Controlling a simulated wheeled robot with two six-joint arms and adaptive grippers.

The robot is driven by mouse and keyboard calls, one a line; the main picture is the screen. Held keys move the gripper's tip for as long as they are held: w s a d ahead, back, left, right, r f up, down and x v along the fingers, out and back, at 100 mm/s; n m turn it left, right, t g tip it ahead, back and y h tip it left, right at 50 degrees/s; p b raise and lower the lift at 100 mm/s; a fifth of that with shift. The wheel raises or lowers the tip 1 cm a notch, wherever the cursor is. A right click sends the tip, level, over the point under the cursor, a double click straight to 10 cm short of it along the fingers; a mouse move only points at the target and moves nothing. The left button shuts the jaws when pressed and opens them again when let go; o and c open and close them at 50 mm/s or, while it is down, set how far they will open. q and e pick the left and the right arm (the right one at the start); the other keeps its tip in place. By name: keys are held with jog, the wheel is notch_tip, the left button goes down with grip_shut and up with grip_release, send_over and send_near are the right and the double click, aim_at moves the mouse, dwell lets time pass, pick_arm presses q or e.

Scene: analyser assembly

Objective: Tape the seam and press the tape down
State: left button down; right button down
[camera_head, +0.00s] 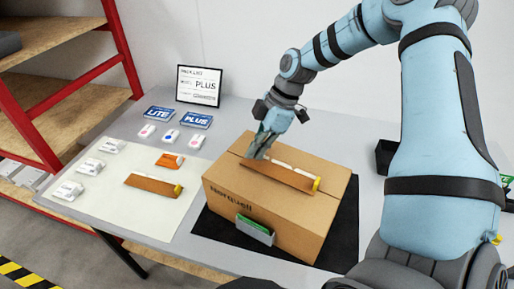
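A closed cardboard box (222,198) marked "Norquell" stands on a black mat (345,222) on the table. Along its top lies a brown tape strip (280,177) with a white band along its far edge and a yellow end at right. My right gripper (257,152) points down at the strip's far left end, very near or touching the box top. Its fingertips are small and partly hidden, so I cannot tell whether it grips anything. A second brown strip (152,185) with a yellow end lies on the white sheet. My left gripper is not in view.
The white sheet (130,215) carries several small white packs and an orange item (170,161). A red-framed shelf (125,50) is at left.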

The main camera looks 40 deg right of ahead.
jog(key=shift+f+b, duration=0.6)
jog(key=shift+f, duration=0.05)
dwell(0.8)
jog(key=shift+r, duration=0.1)
notch_tip(320, 180, up, 6)
jog(key=p, duration=0.5)
